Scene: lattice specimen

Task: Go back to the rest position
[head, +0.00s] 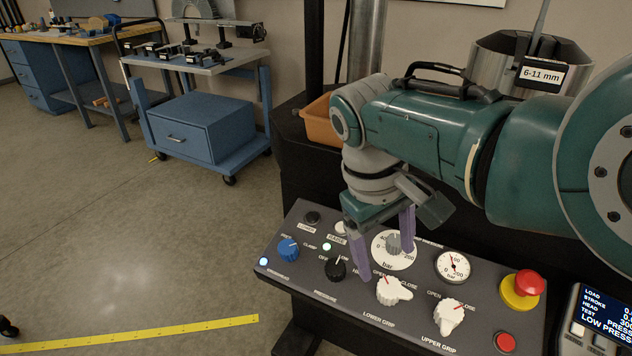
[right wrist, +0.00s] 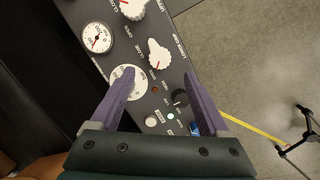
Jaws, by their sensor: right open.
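My right gripper (head: 386,245) is open and empty, with its purple fingers pointing down over the dark control panel (head: 300,224). One finger overlaps the bar dial (head: 383,262) in the head view; I cannot tell whether it touches the panel. In the right wrist view the open gripper (right wrist: 161,100) shows the bar dial (right wrist: 139,83) and a white knob (right wrist: 159,56) between and beyond its fingers. The white lower grip knob (head: 394,292) and upper grip knob (head: 448,316) lie nearer the panel's front edge. My left gripper is not in view.
A red emergency button (head: 529,284) stands up at the panel's right, beside a small display (head: 600,320). An orange bin (head: 322,122) and a metal container (head: 490,60) stand behind. A blue cart (head: 205,130) is at the back left. The floor at left is open.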

